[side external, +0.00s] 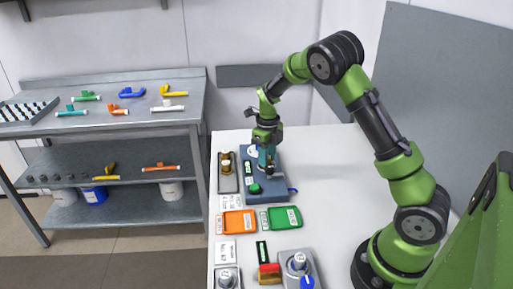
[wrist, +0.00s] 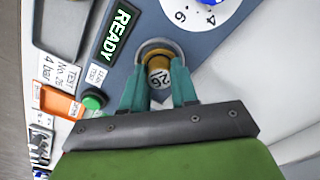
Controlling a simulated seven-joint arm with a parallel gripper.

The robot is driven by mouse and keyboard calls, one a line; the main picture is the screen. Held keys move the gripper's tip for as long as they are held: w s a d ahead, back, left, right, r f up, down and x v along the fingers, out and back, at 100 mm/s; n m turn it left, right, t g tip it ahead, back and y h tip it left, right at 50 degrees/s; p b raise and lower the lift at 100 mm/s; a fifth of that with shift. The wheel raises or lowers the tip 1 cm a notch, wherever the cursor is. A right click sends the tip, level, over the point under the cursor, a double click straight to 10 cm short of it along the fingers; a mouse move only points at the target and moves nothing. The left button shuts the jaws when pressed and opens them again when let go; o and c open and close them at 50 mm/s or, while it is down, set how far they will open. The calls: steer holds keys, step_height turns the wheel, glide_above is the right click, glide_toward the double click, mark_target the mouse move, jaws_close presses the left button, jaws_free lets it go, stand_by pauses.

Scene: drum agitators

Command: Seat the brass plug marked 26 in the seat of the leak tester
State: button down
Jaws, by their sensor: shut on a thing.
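The brass plug marked 26 (wrist: 159,77) is between the two teal fingers of my gripper (wrist: 160,92), its numbered end facing the wrist camera. My gripper is shut on it. The plug is at the round metal seat (wrist: 145,46) of the leak tester (wrist: 213,45); the seat's rim shows around its far side. I cannot tell how deep the plug sits. In the side external view my gripper (side external: 266,168) is down over the blue-grey leak tester (side external: 277,193), and the plug is too small to make out.
The tester has a READY display (wrist: 119,31), a green button (wrist: 93,100) and a white dial (wrist: 197,8). A grey tray (side external: 228,185) with a brass piece stands left of it. Orange (side external: 237,222) and green (side external: 283,218) trays lie in front. The white table's right side is clear.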

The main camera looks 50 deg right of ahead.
steer(key=c, duration=0.8)
jaws_free()
steer(key=o, duration=0.3)
steer(key=shift+r, duration=0.1)
steer(key=shift+r, duration=3.7)
